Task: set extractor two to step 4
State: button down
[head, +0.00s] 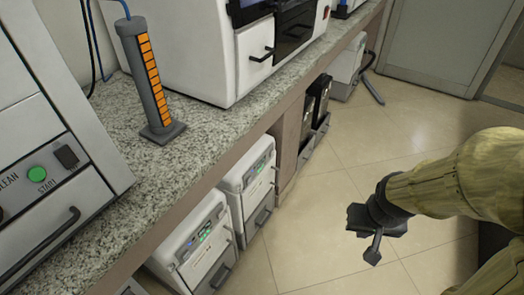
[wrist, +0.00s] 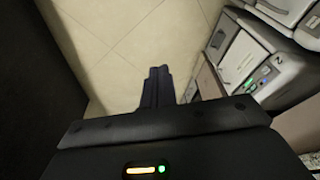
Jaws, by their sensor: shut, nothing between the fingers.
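White box units with small lit panels stand under the counter in the head view. One (head: 205,240) is nearer, and another (head: 250,185) is farther along. The edge of a further one (head: 130,288) shows at the bottom.
A speckled counter (head: 215,130) runs above the units. It bears a grey stand with orange bars (head: 150,80) and white machines (head: 265,50). Black containers (head: 318,100) stand under it farther back. The tiled floor (head: 330,190) between the units and my arm is clear.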

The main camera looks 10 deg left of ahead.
aim_at(272, 153)
dwell(0.3)
jog(key=w+a+f+n+t+y+b, duration=0.2)
jog(key=w+a+f+n+t+b, duration=0.2)
jog(key=w, duration=0.7)
jog(key=w+a+f+n+t+y+b, duration=0.3)
jog(key=w+a+f+n+t+b, duration=0.2)
jog(key=w+f+b, duration=0.4)
jog(key=w+a+f+n+t+y+b, duration=0.3)
jog(key=w+a+f+n+t+b, duration=0.2)
jog(key=w, duration=0.9)
jog(key=a+f+b, duration=0.1)
jog(key=a+b, duration=0.1)
jog(key=b, duration=0.1)
jog(key=shift+w+f+n, duration=0.15)
jog(key=shift+w+n, duration=0.05)
jog(key=shift+n, duration=0.2)
jog(key=w+a, duration=0.3)
jog(key=a, duration=0.5)
jog(key=shift+a, duration=0.1)
